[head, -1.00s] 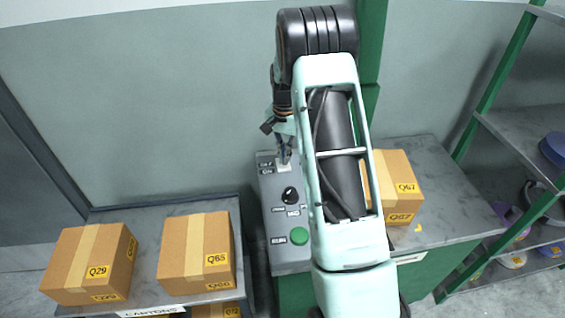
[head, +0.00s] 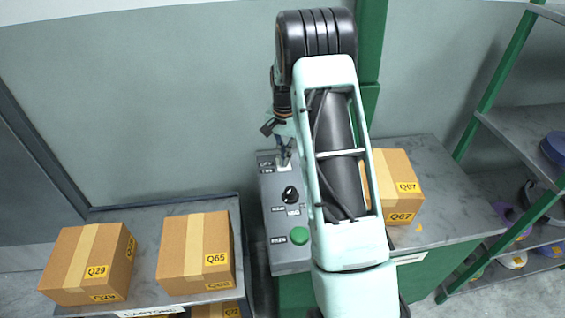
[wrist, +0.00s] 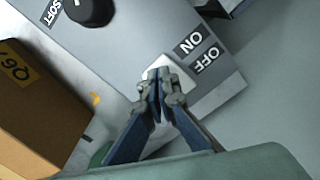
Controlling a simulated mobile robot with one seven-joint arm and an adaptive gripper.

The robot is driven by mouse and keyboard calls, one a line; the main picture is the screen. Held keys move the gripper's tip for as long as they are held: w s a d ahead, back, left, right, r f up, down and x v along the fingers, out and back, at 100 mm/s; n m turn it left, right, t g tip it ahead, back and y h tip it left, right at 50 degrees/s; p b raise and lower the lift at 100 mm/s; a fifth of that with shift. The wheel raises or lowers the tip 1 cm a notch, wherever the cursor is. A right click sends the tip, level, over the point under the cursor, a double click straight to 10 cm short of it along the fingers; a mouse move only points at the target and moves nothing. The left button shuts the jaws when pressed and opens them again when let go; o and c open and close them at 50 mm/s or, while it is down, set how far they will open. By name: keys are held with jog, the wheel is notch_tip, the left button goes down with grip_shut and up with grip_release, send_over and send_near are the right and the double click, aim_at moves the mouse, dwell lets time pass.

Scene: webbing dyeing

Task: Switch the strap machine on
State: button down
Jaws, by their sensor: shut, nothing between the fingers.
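The strap machine's grey control panel (head: 269,215) stands on the bench, partly hidden behind my arm. A white rocker switch (wrist: 156,68) is set near its far end, beside the ON label (wrist: 190,40) and the OFF label (wrist: 207,60). The switch also shows in the head view (head: 284,168). My gripper (wrist: 162,86) is shut and empty, with its fingertips over the switch. They look touching or very close, and I cannot tell which. In the head view my gripper (head: 284,155) points down at the panel's far end. The fingertips hide part of the switch, so its tilt is unclear.
A black knob (head: 290,194) and a green button (head: 299,236) sit nearer on the panel. A carton marked Q67 (head: 398,180) stands to the right, partly behind my arm. Cartons Q29 (head: 85,262) and Q65 (head: 194,250) stand on the left table. A shelf rack (head: 520,118) is at right.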

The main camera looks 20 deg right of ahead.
jog(key=shift+f+b, duration=0.45)
jog(key=shift+f, duration=0.25)
dwell(0.3)
jog(key=shift+r+p, duration=2.25)
jog(key=shift+r, duration=1.35)
